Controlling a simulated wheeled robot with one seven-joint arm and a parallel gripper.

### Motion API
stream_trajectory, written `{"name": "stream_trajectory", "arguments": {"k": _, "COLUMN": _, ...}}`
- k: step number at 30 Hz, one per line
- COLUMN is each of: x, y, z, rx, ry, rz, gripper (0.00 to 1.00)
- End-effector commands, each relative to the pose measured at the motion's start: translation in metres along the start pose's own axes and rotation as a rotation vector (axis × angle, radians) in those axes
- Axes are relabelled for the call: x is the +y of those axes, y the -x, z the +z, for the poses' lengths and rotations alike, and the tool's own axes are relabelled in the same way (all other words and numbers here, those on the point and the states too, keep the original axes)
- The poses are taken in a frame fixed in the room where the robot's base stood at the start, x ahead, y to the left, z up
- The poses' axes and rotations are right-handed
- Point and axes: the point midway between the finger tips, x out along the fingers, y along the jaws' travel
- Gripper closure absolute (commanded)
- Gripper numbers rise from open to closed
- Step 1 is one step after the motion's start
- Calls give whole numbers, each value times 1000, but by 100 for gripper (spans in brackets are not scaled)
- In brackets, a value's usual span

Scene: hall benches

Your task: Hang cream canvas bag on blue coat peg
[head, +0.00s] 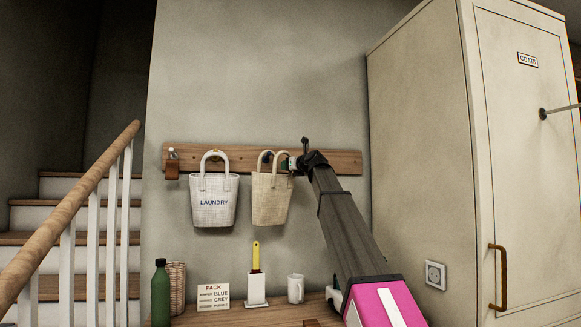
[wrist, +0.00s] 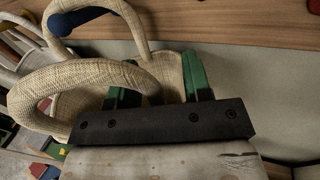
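The cream canvas bag (head: 271,200) is upright but slightly tilted below the wooden peg rail. In the wrist view its two woven handles (wrist: 75,78) form loops. The blue coat peg (wrist: 80,18) appears within the far loop, its rounded tip crossing that loop's left side; the near loop lies in front. In the head view the peg (head: 267,157) is a small dark spot by the handles. My gripper (head: 294,163) is at the bag's upper right. Its green fingers (wrist: 162,78) are partly closed with cream woven material between them. Exact finger contact is partly hidden.
A white LAUNDRY bag (head: 213,205) hangs close on the left along the wooden rail (head: 340,162). Below, a bench (head: 265,315) bears a green bottle, basket, sign, brush and mug. A tall coat cabinet (head: 420,150) stands right.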

Motion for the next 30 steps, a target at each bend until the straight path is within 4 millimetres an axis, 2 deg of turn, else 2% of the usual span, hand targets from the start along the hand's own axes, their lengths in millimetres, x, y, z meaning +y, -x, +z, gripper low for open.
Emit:
{"name": "stream_trajectory", "arguments": {"k": 11, "x": 2, "y": 13, "z": -1, "rx": -4, "ry": 0, "rz": 0, "gripper": 55}}
{"name": "stream_trajectory", "arguments": {"k": 17, "x": 2, "y": 40, "z": -1, "rx": -5, "ry": 0, "rz": -1, "gripper": 55}}
{"name": "stream_trajectory", "arguments": {"k": 24, "x": 1, "y": 85, "z": -2, "rx": -3, "ry": 0, "rz": -2, "gripper": 55}}
{"name": "stream_trajectory", "arguments": {"k": 30, "x": 1, "y": 107, "z": -1, "rx": -3, "ry": 0, "rz": 0, "gripper": 55}}
